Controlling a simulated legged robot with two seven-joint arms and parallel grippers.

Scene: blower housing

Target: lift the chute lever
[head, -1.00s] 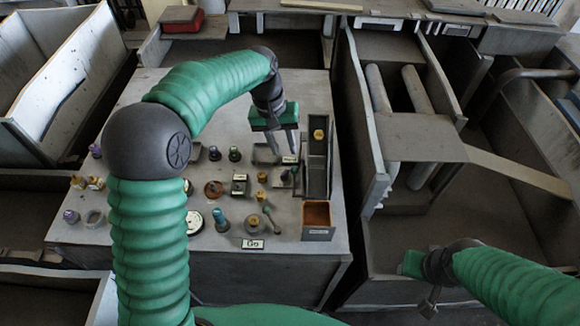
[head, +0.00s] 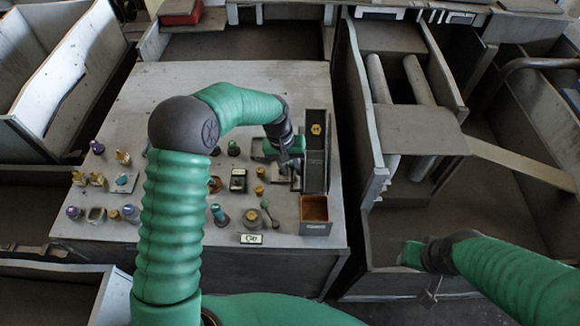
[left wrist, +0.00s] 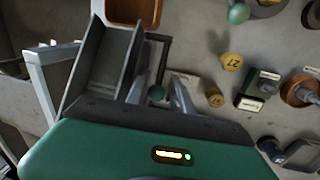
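The chute is a tall dark channel (head: 316,150) at the right edge of the grey table, with an orange-brown bin (head: 315,208) at its near end. In the left wrist view the chute (left wrist: 103,60) lies left of the fingers. My left gripper (left wrist: 160,92) is open, with one finger on each side of the knob; contact is unclear. In the head view my left gripper (head: 292,166) hides most of the lever. My right gripper (head: 412,255) is far from it, its fingers unclear.
Several knobs and switches stand left of the chute, including a yellow knob (left wrist: 231,61) and a dark switch box (head: 238,180). The table's back left (head: 180,90) is clear.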

